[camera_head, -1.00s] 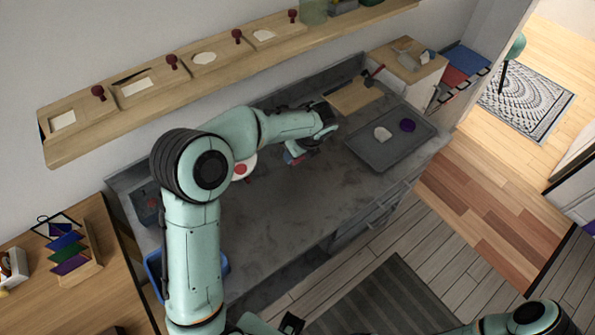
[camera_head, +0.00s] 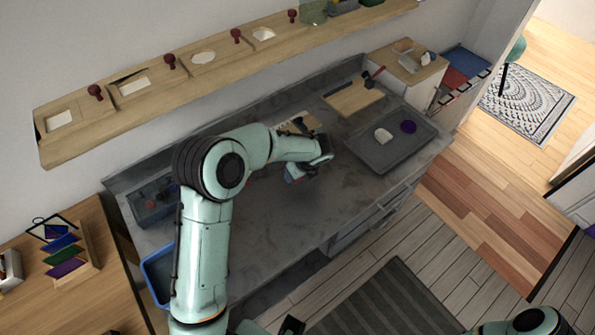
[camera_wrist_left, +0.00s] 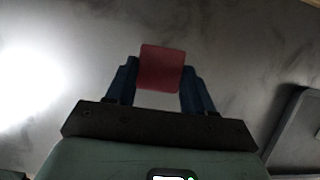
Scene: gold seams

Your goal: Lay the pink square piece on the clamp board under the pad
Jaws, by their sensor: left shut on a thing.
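My left gripper (camera_head: 299,178) is over the grey bench in the head view. In the left wrist view (camera_wrist_left: 160,88) it is shut on the pink square piece (camera_wrist_left: 162,68), which sticks out between the dark blue fingers, above the bench surface. A pale wooden board (camera_head: 352,98), likely the clamp board, lies at the back of the bench, right of the gripper and apart from it. A red and dark clamp part (camera_head: 373,76) is at its far edge; the pad cannot be made out. What seems my right gripper (camera_head: 291,325) is at the bottom edge, its jaws unclear.
A pale panel (camera_head: 291,126) lies behind my left wrist. A wooden shelf (camera_head: 240,72) runs along the wall. The bench front is clear.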

